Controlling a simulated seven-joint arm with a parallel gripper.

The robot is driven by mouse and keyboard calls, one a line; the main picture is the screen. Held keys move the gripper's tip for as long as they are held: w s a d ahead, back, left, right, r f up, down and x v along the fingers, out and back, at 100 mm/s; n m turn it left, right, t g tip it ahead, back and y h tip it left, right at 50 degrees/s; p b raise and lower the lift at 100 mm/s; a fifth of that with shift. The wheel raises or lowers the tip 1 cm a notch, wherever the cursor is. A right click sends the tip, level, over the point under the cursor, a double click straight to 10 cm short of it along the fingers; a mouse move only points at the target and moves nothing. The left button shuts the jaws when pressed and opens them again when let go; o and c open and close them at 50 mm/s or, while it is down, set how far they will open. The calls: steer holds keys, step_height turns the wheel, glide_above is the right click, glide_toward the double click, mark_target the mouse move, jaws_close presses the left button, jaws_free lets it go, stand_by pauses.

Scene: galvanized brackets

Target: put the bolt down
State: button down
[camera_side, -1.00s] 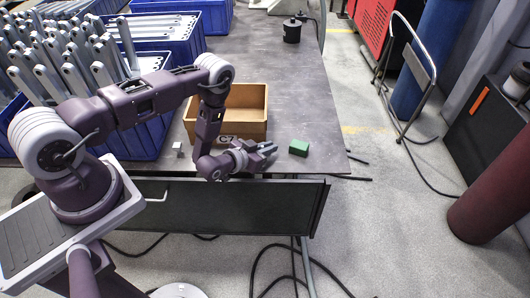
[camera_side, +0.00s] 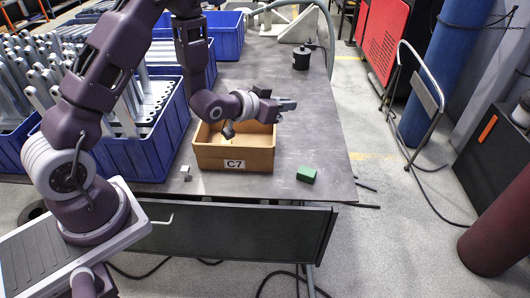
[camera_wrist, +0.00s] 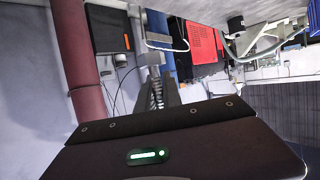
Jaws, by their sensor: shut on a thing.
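My gripper (camera_side: 286,104) is above the right side of an open wooden box labelled C7 (camera_side: 260,160), pointing right and roughly level. The arm hides part of the box's inside and back rim.
A green block (camera_side: 306,175) and a small grey block (camera_side: 185,171) lie on the dark table (camera_side: 335,150) near its front edge. Blue crates (camera_side: 150,155) of metal brackets stand left. A black canister (camera_side: 301,58) stands at the back.

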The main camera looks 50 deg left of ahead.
step_height(320, 180, up, 12)
steer(key=s, duration=0.2)
steer(key=s+f+m+h, duration=0.1)
steer(key=s+m+h, duration=0.2)
steer(key=s, duration=0.4)
steer(key=shift+d+f+m+g+h, duration=0.3)
steer(key=shift+d+f+g+h, duration=0.1)
steer(key=shift+h, duration=0.1)
steer(key=shift+r, duration=0.1)
